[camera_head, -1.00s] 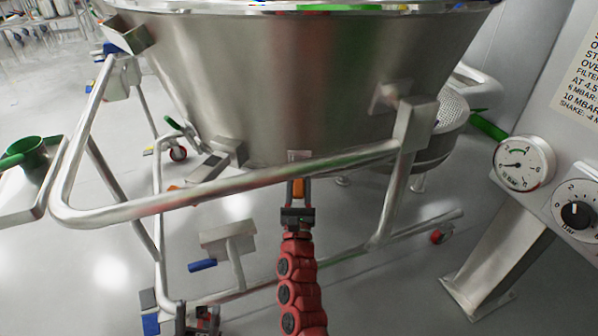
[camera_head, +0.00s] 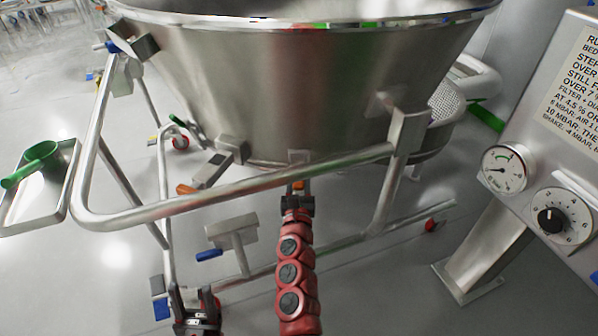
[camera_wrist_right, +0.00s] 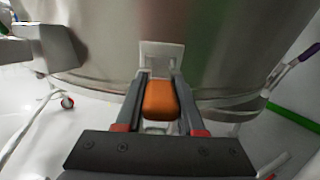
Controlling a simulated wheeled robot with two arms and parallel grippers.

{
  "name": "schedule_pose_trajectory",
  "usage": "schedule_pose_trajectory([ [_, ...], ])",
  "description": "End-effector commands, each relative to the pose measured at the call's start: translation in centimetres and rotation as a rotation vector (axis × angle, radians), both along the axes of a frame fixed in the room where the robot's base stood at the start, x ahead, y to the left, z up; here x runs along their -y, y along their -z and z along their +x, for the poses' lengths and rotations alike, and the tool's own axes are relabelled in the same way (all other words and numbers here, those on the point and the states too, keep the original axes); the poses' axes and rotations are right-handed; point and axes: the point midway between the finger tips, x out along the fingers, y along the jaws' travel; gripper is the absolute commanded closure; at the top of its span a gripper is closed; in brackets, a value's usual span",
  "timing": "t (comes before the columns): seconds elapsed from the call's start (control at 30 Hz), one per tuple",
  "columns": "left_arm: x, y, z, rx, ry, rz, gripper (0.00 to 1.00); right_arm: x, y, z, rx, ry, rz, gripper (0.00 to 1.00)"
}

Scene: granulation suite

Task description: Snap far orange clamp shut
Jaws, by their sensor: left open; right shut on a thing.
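A steel vessel (camera_head: 270,90) fills the upper middle. An orange clamp handle (camera_head: 298,184) hangs below a small pale plate (camera_head: 298,156) on its lower wall. My right gripper (camera_head: 297,190) is shut on this handle; the right wrist view shows the orange handle (camera_wrist_right: 160,98) between the two fingers (camera_wrist_right: 158,100), below the plate (camera_wrist_right: 161,55). A second orange handle (camera_head: 186,189) sticks out from a steel clamp (camera_head: 213,170) at the vessel's lower left, with no gripper on it. My left gripper (camera_head: 194,293) is open and empty at the bottom left, well below the vessel.
A steel tube frame (camera_head: 240,192) runs around the vessel's front, close above my right gripper. A tray (camera_head: 62,200) with a green scoop (camera_head: 40,158) is at left. A panel with a gauge (camera_head: 505,168) and dial (camera_head: 552,218) stands at right. A blue-tipped pedal (camera_head: 208,254) sits low.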

Motion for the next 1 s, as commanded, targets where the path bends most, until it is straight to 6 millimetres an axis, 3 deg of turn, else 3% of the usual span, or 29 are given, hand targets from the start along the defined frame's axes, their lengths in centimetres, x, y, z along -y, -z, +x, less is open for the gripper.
schedule_pose_trajectory([
  [0.1, 0.0, 0.0, 0.0, 0.000, 0.000, 0.000, 0.50, 0.1, -0.2, 0.1, 0.004, 0.001, 0.000, 1.00],
  [0.13, 0.0, 0.0, 0.0, 0.000, 0.000, 0.000, 0.50, 0.0, -0.2, 0.1, 0.004, 0.001, 0.000, 0.57],
  [0.27, 0.0, 0.0, 0.0, 0.000, 0.000, 0.000, 0.50, 0.0, -0.2, 0.0, 0.003, 0.001, 0.000, 0.34],
  [0.67, 0.0, -0.2, 0.0, -0.001, 0.000, -0.001, 0.50, -0.1, 0.1, -0.7, -0.001, -0.001, 0.001, 0.32],
  [0.77, 0.0, -0.4, 0.1, -0.003, 0.000, -0.004, 0.50, -0.3, 0.4, -2.2, -0.002, -0.002, 0.001, 0.32],
  [1.0, 0.0, -1.3, 0.2, -0.014, 0.000, -0.019, 0.50, -0.9, 1.3, -8.3, -0.004, -0.007, -0.003, 0.32],
])
